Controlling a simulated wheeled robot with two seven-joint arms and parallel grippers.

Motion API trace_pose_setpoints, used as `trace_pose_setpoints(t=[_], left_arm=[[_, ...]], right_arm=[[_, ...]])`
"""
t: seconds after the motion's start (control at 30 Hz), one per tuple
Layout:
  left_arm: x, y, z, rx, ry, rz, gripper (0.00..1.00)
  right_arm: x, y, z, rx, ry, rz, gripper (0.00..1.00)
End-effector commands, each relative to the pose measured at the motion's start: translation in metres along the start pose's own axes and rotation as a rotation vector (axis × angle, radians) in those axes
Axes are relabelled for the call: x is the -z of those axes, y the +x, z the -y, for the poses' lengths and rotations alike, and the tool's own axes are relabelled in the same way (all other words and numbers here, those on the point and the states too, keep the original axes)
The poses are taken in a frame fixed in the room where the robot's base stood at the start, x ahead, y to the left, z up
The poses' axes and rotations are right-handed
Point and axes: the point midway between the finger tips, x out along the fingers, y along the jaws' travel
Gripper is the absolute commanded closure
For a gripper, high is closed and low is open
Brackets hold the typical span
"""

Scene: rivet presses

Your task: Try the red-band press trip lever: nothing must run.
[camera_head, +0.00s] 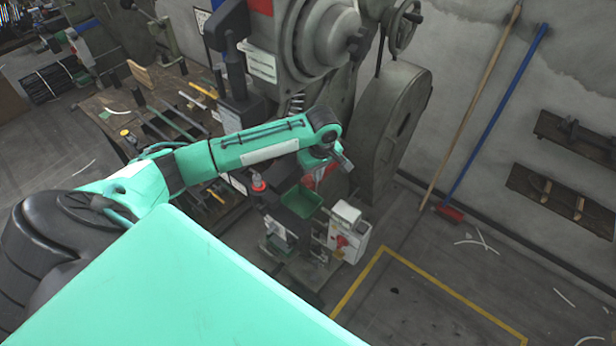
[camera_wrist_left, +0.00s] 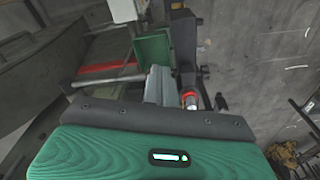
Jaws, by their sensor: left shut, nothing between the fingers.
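The press with the red band (camera_head: 318,173) stands in the middle of the head view, below a large grey machine head. The red band also shows in the left wrist view (camera_wrist_left: 105,67). A red-topped knob (camera_head: 258,183) stands upright at the front left of the press; it also shows in the left wrist view (camera_wrist_left: 190,99), right of the fingers. I cannot tell for certain whether it is the trip lever. My left gripper (camera_head: 343,161) is shut and empty, above and to the right of this knob, near the red band. My right gripper is not in view.
A green tray (camera_head: 302,201) and a white switch box (camera_head: 348,232) with a red knob sit below my left gripper. A tool-covered bench (camera_head: 120,100) is at the left. A broom (camera_head: 500,115) leans on the wall. The floor at lower right is mostly clear.

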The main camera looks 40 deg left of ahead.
Motion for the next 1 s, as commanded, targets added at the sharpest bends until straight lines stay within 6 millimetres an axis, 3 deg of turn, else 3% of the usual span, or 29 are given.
trace_pose_setpoints(t=[0.03,0.2,0.63,0.77,1.0], left_arm=[[0.014,-0.005,-0.001,0.008,-0.047,-0.010,1.00],[0.035,-0.013,-0.002,0.023,-0.150,-0.017,1.00],[0.038,-0.014,-0.002,0.026,-0.170,-0.018,1.00],[0.038,-0.007,-0.001,0.027,-0.170,-0.018,1.00],[0.039,0.021,-0.001,0.028,-0.170,-0.018,1.00]], right_arm=[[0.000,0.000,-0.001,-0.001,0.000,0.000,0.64],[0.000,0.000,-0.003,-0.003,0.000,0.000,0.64],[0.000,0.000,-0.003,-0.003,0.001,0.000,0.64],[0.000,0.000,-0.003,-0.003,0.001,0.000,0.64],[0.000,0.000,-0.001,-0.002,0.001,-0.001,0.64]])
